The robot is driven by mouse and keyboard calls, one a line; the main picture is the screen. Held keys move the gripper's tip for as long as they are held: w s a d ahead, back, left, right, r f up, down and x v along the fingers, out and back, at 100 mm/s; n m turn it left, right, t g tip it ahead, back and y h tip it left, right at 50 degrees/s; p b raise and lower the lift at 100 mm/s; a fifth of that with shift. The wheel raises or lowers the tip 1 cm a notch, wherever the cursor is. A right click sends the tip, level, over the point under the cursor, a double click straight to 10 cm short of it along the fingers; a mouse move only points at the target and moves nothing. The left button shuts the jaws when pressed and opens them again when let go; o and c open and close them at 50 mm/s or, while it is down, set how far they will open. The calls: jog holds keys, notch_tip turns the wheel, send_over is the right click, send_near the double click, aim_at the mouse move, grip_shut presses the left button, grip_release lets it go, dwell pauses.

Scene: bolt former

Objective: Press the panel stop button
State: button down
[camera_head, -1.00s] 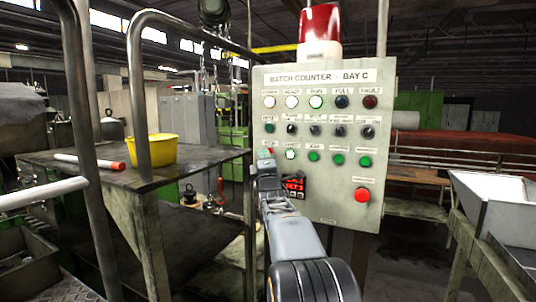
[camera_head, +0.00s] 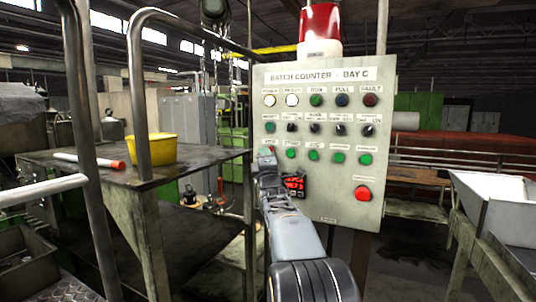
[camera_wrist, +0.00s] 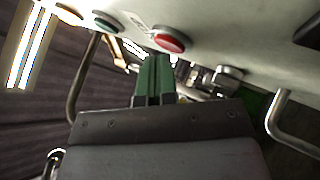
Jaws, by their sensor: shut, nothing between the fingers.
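The grey control panel (camera_head: 335,215), headed "BATCH COUNTER - BAY C", stands upright ahead. Its red stop button sits at the left end of the lower button row, mostly hidden behind my gripper (camera_head: 267,156) in the head view. The red button (camera_wrist: 172,39) shows clearly in the wrist view. My gripper (camera_wrist: 158,58) is shut and empty, its green fingertips right by the red button; I cannot tell whether they touch. Several green buttons (camera_head: 314,155) continue that row. The run lamp (camera_head: 316,100) is dark green, while the two lamps left of it are lit.
A larger red button (camera_head: 362,194) sits lower right on the panel. A red display (camera_head: 294,186) is partly behind my arm. A metal handrail (camera_head: 136,80) and a table (camera_head: 60,178) with a yellow bucket (camera_head: 150,149) stand left. A white chute (camera_head: 500,205) stands right.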

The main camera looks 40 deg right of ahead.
jog(key=shift+s+a+b, duration=0.15)
jog(key=shift+a+b, duration=0.1)
jog(key=shift+b, duration=0.15)
jog(key=s+a+b, duration=0.3)
jog(key=a+b, duration=0.2)
jog(key=shift+a+b, duration=0.2)
jog(key=shift+b, duration=0.15)
jog(key=shift+w, duration=0.1)
dwell(0.6)
